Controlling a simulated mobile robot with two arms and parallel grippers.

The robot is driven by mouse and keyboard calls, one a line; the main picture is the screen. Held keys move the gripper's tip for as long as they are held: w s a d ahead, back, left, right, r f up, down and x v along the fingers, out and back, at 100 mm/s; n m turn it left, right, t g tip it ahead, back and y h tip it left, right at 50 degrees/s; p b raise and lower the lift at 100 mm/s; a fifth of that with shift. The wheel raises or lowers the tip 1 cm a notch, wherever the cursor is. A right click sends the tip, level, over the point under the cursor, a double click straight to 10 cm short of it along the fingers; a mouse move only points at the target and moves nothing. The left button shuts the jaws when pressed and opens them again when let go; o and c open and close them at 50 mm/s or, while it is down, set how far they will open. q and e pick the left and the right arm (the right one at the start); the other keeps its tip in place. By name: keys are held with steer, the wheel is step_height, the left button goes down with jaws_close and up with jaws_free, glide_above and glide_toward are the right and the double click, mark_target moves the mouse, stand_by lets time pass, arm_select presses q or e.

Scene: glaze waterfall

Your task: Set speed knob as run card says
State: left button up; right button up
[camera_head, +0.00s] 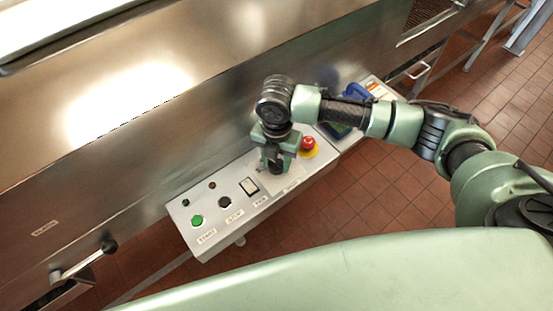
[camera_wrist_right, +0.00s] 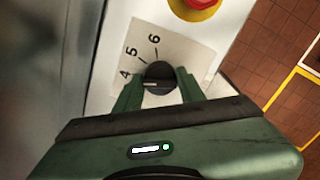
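The speed knob (camera_wrist_right: 158,75) is a dark round knob on a pale dial plate in the right wrist view. The numbers 4, 5 and 6 show on the plate (camera_wrist_right: 128,50); the rest of the scale is hidden by my gripper. I cannot read the knob's setting surely. My right gripper (camera_wrist_right: 159,84) has one green finger on each side of the knob, with no clear gap. In the head view my right gripper (camera_head: 275,167) points down at the control panel (camera_head: 220,232) and hides the knob. My left gripper is not in view. No run card is readable.
A red emergency button (camera_head: 308,143) on a yellow base sits just right of the gripper. A green button (camera_head: 197,220), a black button (camera_head: 225,202) and a rocker switch (camera_head: 249,186) lie to the left. A blue item (camera_head: 357,92) is at the panel's far end. A steel machine wall stands behind.

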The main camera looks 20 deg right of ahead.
jaws_close()
steer(key=shift+r+m+p, duration=0.2)
steer(key=shift+m+p, duration=0.2)
steer(key=shift+p, duration=0.45)
steer(key=m+p, duration=0.3)
steer(key=p, duration=0.1)
steer(key=shift+r+m+p, duration=0.1)
steer(key=shift+m+p, duration=0.2)
steer(key=shift+p, duration=0.1)
steer(key=shift+f+m+p, duration=0.2)
steer(key=shift+m+p, duration=1.4)
steer(key=shift+m, duration=0.1)
steer(key=o, duration=1.2)
jaws_free()
steer(key=shift+c, duration=0.2)
